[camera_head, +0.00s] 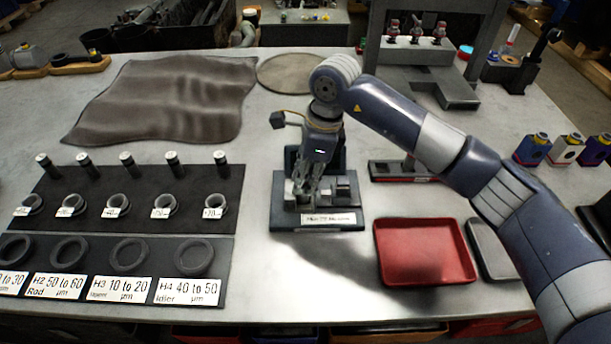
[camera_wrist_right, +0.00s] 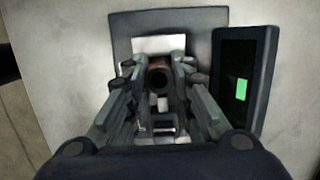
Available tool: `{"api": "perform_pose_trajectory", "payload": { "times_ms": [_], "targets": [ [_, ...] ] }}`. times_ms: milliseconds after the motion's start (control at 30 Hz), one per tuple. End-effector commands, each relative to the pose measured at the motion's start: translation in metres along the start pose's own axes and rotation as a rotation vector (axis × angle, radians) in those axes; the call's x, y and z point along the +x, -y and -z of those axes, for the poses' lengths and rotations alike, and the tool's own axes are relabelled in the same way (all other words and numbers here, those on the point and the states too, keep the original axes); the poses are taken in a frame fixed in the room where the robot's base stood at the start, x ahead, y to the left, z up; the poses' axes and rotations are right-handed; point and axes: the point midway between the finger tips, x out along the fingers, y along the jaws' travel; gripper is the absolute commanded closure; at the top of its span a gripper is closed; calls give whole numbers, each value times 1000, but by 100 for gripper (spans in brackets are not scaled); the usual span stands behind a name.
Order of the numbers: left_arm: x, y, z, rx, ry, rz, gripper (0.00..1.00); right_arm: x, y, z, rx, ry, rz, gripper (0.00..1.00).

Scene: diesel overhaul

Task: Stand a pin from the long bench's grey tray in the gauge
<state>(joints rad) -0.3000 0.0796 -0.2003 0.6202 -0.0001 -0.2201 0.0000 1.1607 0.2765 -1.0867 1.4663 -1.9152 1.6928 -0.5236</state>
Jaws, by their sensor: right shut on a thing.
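The gauge (camera_head: 285,218) is a dark block with a white label at its front, in the middle of the bench. Its grey base (camera_wrist_right: 125,24) and a dark panel with a green lit patch (camera_wrist_right: 241,89) show in the wrist view. My right gripper (camera_head: 306,198) points down over the gauge. In the wrist view, it (camera_wrist_right: 159,100) is shut on a pin (camera_wrist_right: 159,78), whose round hollow end shows between the fingers. I cannot tell whether the pin touches the gauge. The grey tray (camera_head: 490,250) is partly hidden behind my right arm. My left gripper is not in view.
A red tray (camera_head: 425,252) lies to the right of the gauge. A dark mat (camera_head: 135,185) with several pins, rings and labels lies to the left. A brown cloth (camera_head: 160,100) and a round disc (camera_head: 290,73) lie behind. Small bottles (camera_head: 563,150) stand at the right.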

Motion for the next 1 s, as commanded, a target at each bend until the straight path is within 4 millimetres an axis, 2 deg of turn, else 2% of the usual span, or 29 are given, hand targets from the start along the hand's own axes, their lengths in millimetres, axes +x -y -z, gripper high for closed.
{"api": "perform_pose_trajectory", "payload": {
  "times_ms": [233,533,567,633,867,1000],
  "targets": [
    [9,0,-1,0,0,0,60,6,0,1,0,1,1,100],
    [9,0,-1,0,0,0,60,6,0,1,0,1,1,100],
    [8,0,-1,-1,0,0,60,6,0,1,0,1,1,72],
    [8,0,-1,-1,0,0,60,6,0,1,0,1,1,56],
    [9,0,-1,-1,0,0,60,6,0,1,0,1,0,55],
    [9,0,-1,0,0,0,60,7,0,1,0,0,-1,38]
  ]
}}
